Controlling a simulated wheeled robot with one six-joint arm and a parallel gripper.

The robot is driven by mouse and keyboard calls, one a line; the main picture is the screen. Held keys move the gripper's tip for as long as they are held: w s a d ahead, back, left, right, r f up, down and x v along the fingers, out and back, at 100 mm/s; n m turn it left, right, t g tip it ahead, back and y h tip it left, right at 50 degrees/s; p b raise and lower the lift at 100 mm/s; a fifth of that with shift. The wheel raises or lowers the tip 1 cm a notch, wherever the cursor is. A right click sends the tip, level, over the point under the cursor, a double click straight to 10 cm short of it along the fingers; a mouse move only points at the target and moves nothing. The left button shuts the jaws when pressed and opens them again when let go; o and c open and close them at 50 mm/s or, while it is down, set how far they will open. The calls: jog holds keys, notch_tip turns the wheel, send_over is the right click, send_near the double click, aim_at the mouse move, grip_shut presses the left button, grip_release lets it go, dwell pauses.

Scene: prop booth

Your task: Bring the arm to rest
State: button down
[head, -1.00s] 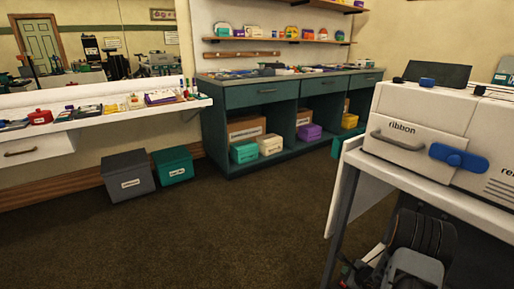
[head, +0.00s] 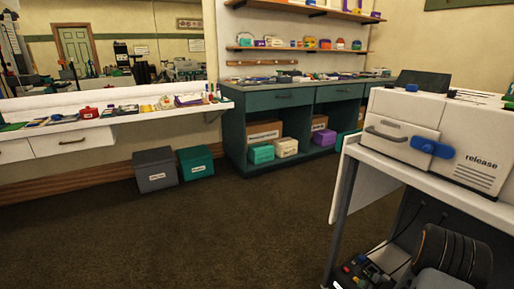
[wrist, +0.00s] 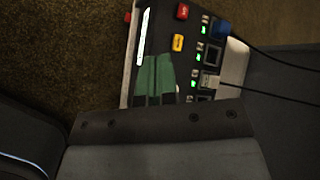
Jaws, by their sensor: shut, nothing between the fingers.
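My gripper (wrist: 157,64) shows in the wrist view as two green fingers side by side, closed together with nothing between them. It points over a panel of mine with red and yellow buttons, green lights and plugged cables. In the head view my arm (head: 452,256) is folded low at the lower right, beside and partly in front of the white machine's table. The gripper itself cannot be made out in the head view.
A white machine (head: 462,140) marked "release" stands on a white-topped table (head: 430,178) at right. A teal counter (head: 275,101) with bins below stands at the back. A white shelf (head: 108,121) runs along the left, with a grey bin (head: 155,171) and teal bin (head: 196,164) beneath. The middle floor is clear.

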jog(key=s+a+r+n+g+y+p, duration=0.1)
jog(key=a+r+n+p, duration=0.45)
jog(key=r, duration=0.75)
jog(key=s+a+r+n+g+y+p, duration=0.15)
jog(key=a+r+n+p, duration=0.25)
jog(key=a+r+p, duration=0.55)
jog(key=s+a+r+n+g+y+p, duration=0.15)
jog(key=a+r+n+p, duration=0.25)
jog(key=r, duration=1.2)
jog(key=s+a+r+n+h+p, duration=0.1)
jog(key=s+r+n+h+p, duration=0.1)
jog(key=r+p, duration=0.4)
jog(key=s+a+r+n+g+h+p, duration=0.1)
jog(key=s+r+n+p, duration=0.4)
jog(key=r, duration=0.6)
jog(key=s+a+r+n+h+p, duration=0.1)
jog(key=s+r+n+h+p, duration=0.2)
jog(key=s+r+p, duration=0.3)
notch_tip(320, 180, up, 3)
jog(key=shift+s+r+n+p, duration=0.1)
jog(key=shift+s+n+p, duration=0.3)
jog(key=shift+s, duration=0.2)
